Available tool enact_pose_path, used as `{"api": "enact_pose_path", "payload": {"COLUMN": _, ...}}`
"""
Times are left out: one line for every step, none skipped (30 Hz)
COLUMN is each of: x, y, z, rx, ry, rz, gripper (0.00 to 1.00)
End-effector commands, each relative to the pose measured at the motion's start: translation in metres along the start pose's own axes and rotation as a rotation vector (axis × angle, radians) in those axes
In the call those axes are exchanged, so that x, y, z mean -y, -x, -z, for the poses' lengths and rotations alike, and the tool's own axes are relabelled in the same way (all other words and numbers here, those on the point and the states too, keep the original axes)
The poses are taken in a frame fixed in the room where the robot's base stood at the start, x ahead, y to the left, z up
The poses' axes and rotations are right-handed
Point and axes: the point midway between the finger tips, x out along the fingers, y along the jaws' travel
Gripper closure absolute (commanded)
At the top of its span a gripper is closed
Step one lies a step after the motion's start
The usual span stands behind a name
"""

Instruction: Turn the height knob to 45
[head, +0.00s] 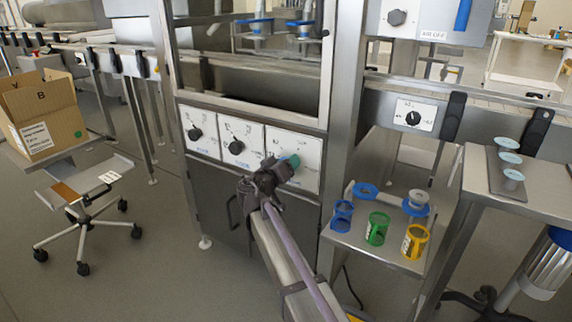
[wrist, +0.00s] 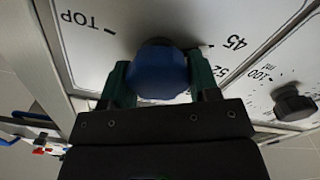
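The knob (wrist: 158,72) looks dark blue in the wrist view, on a white dial panel marked TOP, 45 and 52. The 45 mark (wrist: 235,42) is to the right of the knob. My gripper (wrist: 160,85) has its green fingers on both sides of the knob, seeming to touch it, with no clear gap. The knob's pointer cannot be made out. In the head view my gripper (head: 290,163) is at the rightmost of three white dial panels (head: 308,150) and hides that knob.
Two other black knobs (head: 195,133) (head: 236,147) are on the panels to the left; one dark knob (wrist: 293,103) shows in the wrist view. A small table (head: 375,246) with coloured cups stands to the right. A stool (head: 82,185) and cardboard box (head: 40,115) are far left.

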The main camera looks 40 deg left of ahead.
Motion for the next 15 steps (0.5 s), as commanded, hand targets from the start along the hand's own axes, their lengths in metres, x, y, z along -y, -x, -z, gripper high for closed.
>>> {"api": "enact_pose_path", "payload": {"x": 0.0001, "y": -0.0003, "z": 0.0002, "rx": 0.000, "ry": 0.000, "rz": 0.000, "gripper": 0.40}}
{"api": "enact_pose_path", "payload": {"x": 0.0000, "y": -0.0003, "z": 0.0002, "rx": 0.000, "ry": 0.000, "rz": 0.000, "gripper": 0.37}}
{"api": "enact_pose_path", "payload": {"x": 0.0000, "y": -0.0002, "z": 0.0001, "rx": 0.000, "ry": 0.000, "rz": 0.000, "gripper": 0.33}}
{"api": "enact_pose_path", "payload": {"x": 0.0000, "y": -0.0002, "z": 0.0001, "rx": 0.000, "ry": -0.001, "rz": 0.000, "gripper": 0.30}}
{"api": "enact_pose_path", "payload": {"x": 0.0000, "y": -0.0001, "z": 0.0001, "rx": 0.000, "ry": -0.001, "rz": 0.000, "gripper": 0.27}}
{"api": "enact_pose_path", "payload": {"x": 0.0000, "y": -0.0001, "z": 0.0000, "rx": 0.001, "ry": -0.001, "rz": 0.000, "gripper": 0.23}}
{"api": "enact_pose_path", "payload": {"x": -0.0001, "y": -0.0001, "z": 0.0000, "rx": 0.001, "ry": -0.001, "rz": 0.000, "gripper": 0.21}}
{"api": "enact_pose_path", "payload": {"x": -0.0001, "y": -0.0001, "z": 0.0000, "rx": 0.001, "ry": -0.001, "rz": 0.000, "gripper": 0.21}}
{"api": "enact_pose_path", "payload": {"x": -0.0001, "y": -0.0001, "z": 0.0000, "rx": 0.001, "ry": -0.001, "rz": 0.000, "gripper": 0.21}}
{"api": "enact_pose_path", "payload": {"x": -0.0001, "y": 0.0000, "z": -0.0001, "rx": 0.001, "ry": -0.001, "rz": 0.000, "gripper": 0.21}}
{"api": "enact_pose_path", "payload": {"x": -0.0001, "y": 0.0000, "z": -0.0001, "rx": 0.001, "ry": -0.001, "rz": 0.000, "gripper": 0.21}}
{"api": "enact_pose_path", "payload": {"x": -0.0001, "y": 0.0000, "z": -0.0001, "rx": 0.001, "ry": -0.001, "rz": 0.000, "gripper": 0.21}}
{"api": "enact_pose_path", "payload": {"x": -0.0001, "y": 0.0002, "z": -0.0001, "rx": 0.001, "ry": -0.001, "rz": 0.000, "gripper": 0.21}}
{"api": "enact_pose_path", "payload": {"x": -0.0002, "y": 0.0010, "z": -0.0002, "rx": 0.001, "ry": -0.001, "rz": 0.000, "gripper": 0.21}}
{"api": "enact_pose_path", "payload": {"x": -0.0003, "y": 0.0032, "z": -0.0002, "rx": 0.001, "ry": -0.001, "rz": 0.000, "gripper": 0.21}}
